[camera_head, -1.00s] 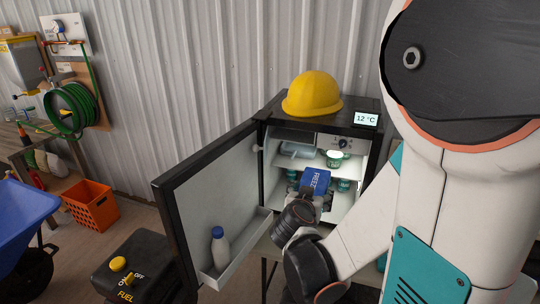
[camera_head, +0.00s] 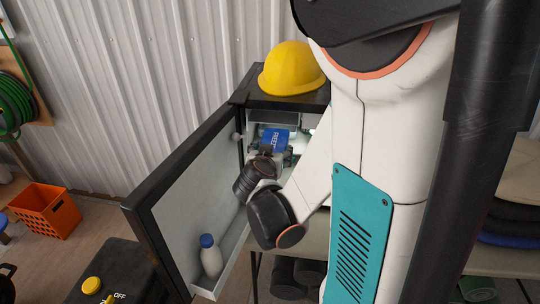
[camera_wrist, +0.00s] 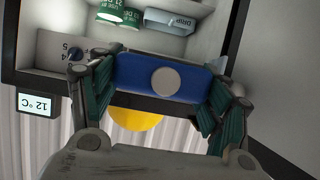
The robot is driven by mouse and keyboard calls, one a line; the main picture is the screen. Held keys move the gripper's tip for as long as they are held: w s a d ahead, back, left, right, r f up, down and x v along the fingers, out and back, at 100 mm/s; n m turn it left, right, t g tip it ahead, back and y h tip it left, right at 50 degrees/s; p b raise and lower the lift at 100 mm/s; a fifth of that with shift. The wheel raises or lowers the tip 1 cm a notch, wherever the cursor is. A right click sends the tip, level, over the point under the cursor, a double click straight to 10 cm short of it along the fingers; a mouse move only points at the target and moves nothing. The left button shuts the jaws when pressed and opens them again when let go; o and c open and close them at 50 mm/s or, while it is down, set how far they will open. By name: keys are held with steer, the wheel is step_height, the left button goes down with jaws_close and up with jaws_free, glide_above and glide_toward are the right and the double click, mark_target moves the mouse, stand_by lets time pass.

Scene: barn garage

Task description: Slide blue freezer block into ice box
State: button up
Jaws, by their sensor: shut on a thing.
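The blue freezer block (camera_head: 275,138) with white lettering is at the open front of a small black fridge (camera_head: 246,98). My gripper (camera_head: 268,152) is shut on it. In the wrist view, the block (camera_wrist: 185,80) spans between the two dark green finger pads of my gripper (camera_wrist: 160,84), with a pale round spot on its near face. Beyond it are the pale fridge interior and a light tray marked DRIP (camera_wrist: 170,22). I cannot tell for certain which compartment is the ice box. My arm hides much of the interior in the head view.
The fridge door (camera_head: 190,195) stands open on the left, with a white bottle (camera_head: 210,258) in its shelf. A yellow hard hat (camera_head: 292,70) rests on top. Green cups (camera_wrist: 122,14) stand inside. A temperature display (camera_wrist: 37,104) reads 12 °C.

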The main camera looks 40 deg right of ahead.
steer(key=w+d+f, duration=0.1)
steer(key=w+d, duration=1.2)
steer(key=d, duration=0.2)
steer(key=shift+d+b, duration=0.15)
steer(key=shift+b, duration=0.2)
stand_by(1.6)
steer(key=o, duration=1.6)
steer(key=shift+f, duration=0.1)
steer(key=shift+v, duration=3.75)
